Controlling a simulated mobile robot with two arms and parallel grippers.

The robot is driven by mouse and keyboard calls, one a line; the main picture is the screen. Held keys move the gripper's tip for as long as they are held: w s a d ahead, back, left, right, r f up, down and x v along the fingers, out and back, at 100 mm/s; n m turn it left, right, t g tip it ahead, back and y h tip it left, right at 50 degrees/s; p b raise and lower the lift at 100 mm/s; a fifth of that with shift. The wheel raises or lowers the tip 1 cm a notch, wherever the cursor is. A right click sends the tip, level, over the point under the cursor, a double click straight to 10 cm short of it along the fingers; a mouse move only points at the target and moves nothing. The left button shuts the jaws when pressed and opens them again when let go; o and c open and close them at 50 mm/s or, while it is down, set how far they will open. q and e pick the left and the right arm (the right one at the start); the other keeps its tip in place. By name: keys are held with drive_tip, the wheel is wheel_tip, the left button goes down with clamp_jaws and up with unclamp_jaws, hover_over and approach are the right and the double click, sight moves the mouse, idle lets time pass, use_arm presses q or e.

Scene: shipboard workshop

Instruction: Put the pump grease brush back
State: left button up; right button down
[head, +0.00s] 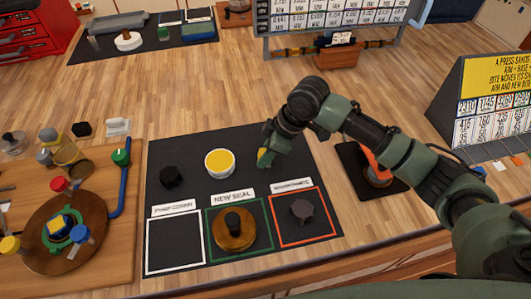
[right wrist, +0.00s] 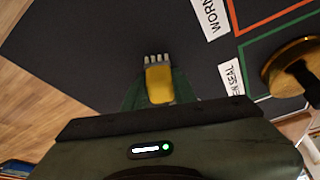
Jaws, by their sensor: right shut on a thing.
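My right gripper (head: 266,156) is shut on the brush, a small yellow block with pale bristles. The brush (right wrist: 158,82) shows between the fingers in the right wrist view, bristles pointing away from the wrist. In the head view only a bit of yellow (head: 262,155) shows at the fingertips. The gripper is over the black mat (head: 195,148), right of a white tub with a yellow top (head: 220,163). I cannot tell whether the brush touches the mat. My left gripper is not in view.
The mat has white, green and red outlined squares; a brass disc with a dark knob (head: 234,230) is in the green one, a dark knob (head: 302,209) in the red. A wooden board (head: 115,265) with pump parts lies left. An orange-and-black object (head: 376,172) is right.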

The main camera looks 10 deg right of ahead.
drive_tip(key=shift+f, duration=0.15)
drive_tip(key=c, duration=1.1)
unclamp_jaws()
drive_tip(key=b+v, duration=0.2)
drive_tip(key=v, duration=1)
drive_tip(key=shift+r, duration=0.2)
